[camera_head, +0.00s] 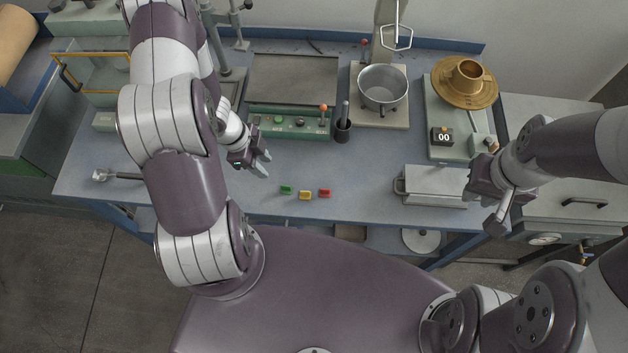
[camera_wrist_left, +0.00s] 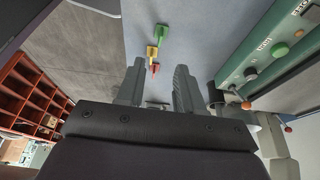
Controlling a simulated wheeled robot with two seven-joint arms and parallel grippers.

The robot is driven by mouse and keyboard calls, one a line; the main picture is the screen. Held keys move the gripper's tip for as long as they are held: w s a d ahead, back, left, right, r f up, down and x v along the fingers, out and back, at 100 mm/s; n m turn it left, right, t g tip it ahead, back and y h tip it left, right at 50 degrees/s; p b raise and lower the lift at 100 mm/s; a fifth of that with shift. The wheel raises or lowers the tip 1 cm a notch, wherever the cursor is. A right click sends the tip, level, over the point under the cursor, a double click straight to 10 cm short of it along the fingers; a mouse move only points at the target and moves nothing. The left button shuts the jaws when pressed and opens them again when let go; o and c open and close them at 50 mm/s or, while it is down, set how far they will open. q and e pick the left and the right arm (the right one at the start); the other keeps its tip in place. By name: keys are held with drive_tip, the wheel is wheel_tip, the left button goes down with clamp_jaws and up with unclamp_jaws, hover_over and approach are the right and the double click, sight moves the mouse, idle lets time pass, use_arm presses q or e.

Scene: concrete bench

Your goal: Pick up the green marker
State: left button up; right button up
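The green marker (camera_head: 286,189) is a small block-like piece on the blue bench top, left of a yellow marker (camera_head: 305,195) and a red marker (camera_head: 324,193). In the left wrist view the green marker (camera_wrist_left: 162,31) is farthest from the fingers, with the yellow and red ones nearer. My left gripper (camera_head: 265,163) is open and empty, up and to the left of the green marker in the head view and apart from it. Its spread fingers also show in the wrist view (camera_wrist_left: 157,88). My right gripper (camera_head: 482,208) is open and empty near the bench's right front.
A green control box (camera_head: 290,124) with knobs and a dark cup (camera_head: 343,130) stand behind the markers. A metal box (camera_head: 433,187) lies to the right. A pot (camera_head: 383,88) and a brass piece (camera_head: 464,84) stand farther back. The bench around the markers is clear.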

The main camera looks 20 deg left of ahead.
sight(284, 186)
use_arm(q)
drive_tip(key=shift+h, duration=0.3)
drive_tip(key=x, duration=1.2)
drive_tip(key=shift+a+f, duration=0.2)
drive_tip(key=shift+f, duration=0.1)
clamp_jaws()
